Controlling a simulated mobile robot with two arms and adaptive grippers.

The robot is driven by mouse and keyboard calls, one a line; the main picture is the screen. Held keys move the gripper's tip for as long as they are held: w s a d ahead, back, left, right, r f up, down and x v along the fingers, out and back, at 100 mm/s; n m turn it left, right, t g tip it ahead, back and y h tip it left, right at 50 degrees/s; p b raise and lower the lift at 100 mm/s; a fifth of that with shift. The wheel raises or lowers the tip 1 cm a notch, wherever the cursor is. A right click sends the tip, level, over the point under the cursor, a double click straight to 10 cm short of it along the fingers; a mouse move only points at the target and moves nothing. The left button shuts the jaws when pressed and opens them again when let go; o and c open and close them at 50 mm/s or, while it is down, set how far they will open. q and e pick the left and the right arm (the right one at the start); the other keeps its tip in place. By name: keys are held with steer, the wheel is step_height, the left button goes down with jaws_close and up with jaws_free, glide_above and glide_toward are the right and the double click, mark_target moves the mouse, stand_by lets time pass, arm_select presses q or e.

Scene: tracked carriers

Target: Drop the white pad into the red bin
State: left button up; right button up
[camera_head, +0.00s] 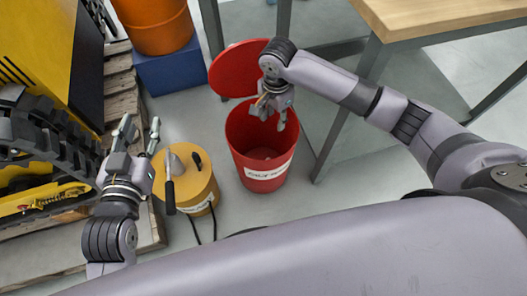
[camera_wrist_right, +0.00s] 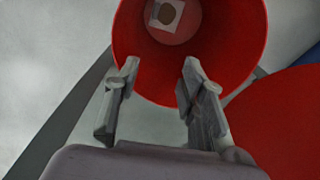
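The red bin (camera_head: 247,135) stands upright on the floor with a white label on its front; its open mouth also shows in the right wrist view (camera_wrist_right: 235,50). A pale, square piece with a brownish round patch, seemingly the white pad (camera_wrist_right: 156,28), lies inside the bin, apart from my fingers. My right gripper (camera_head: 272,117) is over the bin's mouth; in the right wrist view (camera_wrist_right: 158,75) its fingers are spread with nothing between them. My left gripper (camera_head: 139,133) is open and empty, left of the bin near the yellow canister.
A round red lid (camera_head: 232,68) is behind the bin. A yellow canister (camera_head: 198,190) with a black-handled tool and cables stands left of it. A wooden-topped table (camera_head: 440,15) is at the right. An orange drum (camera_head: 160,30) sits on a blue block; yellow tracked machinery is at far left.

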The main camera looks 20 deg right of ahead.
step_height(320, 180, up, 6)
steer(key=shift+r, duration=0.15)
stand_by(0.6)
